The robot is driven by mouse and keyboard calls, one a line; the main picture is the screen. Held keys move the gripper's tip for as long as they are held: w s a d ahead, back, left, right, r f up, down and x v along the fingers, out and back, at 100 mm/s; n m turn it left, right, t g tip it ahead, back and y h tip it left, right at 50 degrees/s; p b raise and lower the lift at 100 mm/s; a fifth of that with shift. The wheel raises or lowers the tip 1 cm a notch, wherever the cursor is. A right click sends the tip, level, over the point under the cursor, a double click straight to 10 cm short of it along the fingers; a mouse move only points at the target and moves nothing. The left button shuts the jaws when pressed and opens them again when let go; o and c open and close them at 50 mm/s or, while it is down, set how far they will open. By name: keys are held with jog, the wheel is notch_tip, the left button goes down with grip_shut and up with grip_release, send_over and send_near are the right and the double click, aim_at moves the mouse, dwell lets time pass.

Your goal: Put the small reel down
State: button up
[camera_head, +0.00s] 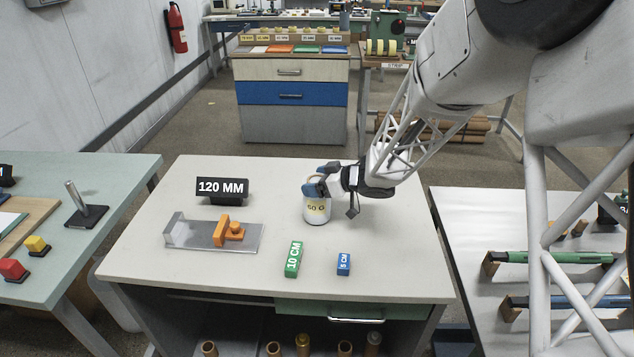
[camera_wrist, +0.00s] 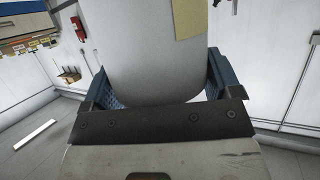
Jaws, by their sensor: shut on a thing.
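The small reel (camera_head: 318,214) is a whitish cylinder with a cream label reading 50 G. It is upright over the right back part of the middle table (camera_head: 160,275). I cannot tell whether its base touches the tabletop. My gripper (camera_head: 322,186) comes from the right and is shut around the reel's upper part. In the wrist view the reel (camera_wrist: 155,60) fills the space between the blue finger pads, with part of its tan label at the top. The gripper hides part of the reel's side and top.
A black 120 MM sign (camera_head: 222,189) and a metal plate with an orange stop (camera_head: 213,236) stand to the left. A green 10 CM block (camera_head: 294,259) and a blue 5 CM block (camera_head: 343,264) lie in front.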

jog(key=shift+f, duration=0.25)
jog(key=o, duration=1.2)
jog(key=shift+r, duration=0.2)
jog(key=v, duration=1.2)
jog(key=shift+w, duration=0.1)
